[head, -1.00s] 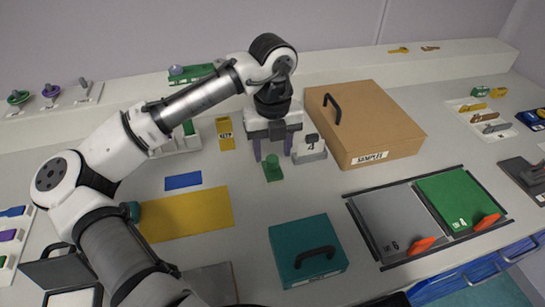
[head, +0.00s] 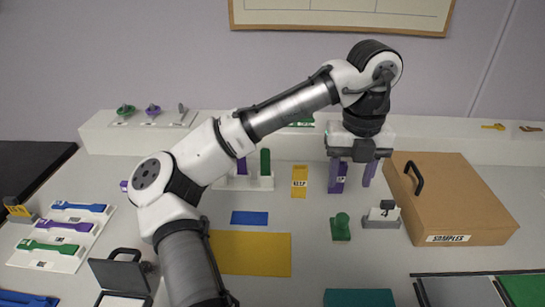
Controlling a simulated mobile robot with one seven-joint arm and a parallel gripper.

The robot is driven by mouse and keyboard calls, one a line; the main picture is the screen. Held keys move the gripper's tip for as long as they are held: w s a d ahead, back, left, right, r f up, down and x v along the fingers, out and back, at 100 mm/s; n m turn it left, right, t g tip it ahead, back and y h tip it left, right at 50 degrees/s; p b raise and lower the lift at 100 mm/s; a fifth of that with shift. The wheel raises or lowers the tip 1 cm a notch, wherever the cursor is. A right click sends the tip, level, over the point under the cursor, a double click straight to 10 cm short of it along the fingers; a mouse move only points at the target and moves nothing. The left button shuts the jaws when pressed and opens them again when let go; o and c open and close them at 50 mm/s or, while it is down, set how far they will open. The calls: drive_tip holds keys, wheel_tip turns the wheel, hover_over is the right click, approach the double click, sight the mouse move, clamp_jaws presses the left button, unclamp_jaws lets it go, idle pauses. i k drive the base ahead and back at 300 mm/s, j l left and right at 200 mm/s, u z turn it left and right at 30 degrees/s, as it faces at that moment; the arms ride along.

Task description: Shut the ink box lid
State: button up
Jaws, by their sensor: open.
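A small dark grey box, which I take to be the ink box, stands at the lower left. Its lid (head: 118,274), with a black handle on top, is tilted up and open. Its pale inside (head: 122,300) shows at the bottom edge, where the front is cut off. My gripper (head: 352,178) hangs upright, far right of the box, near the back of the bench. Its two purple fingers are apart, with nothing held between them. A purple tag shows behind the left finger. My arm crosses the view just right of the box.
A green stamp (head: 340,228) and a small grey stand (head: 382,217) are below my gripper. The brown samples box (head: 455,200) is to the right. A rack of coloured tools (head: 62,237) lies left of the dark box. A teal box (head: 358,298) is cut off below.

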sight(110, 274)
drive_tip(key=u, duration=1.15)
drive_tip(key=k+j+z, duration=0.15)
drive_tip(key=k+j, duration=0.05)
drive_tip(key=k, duration=0.1)
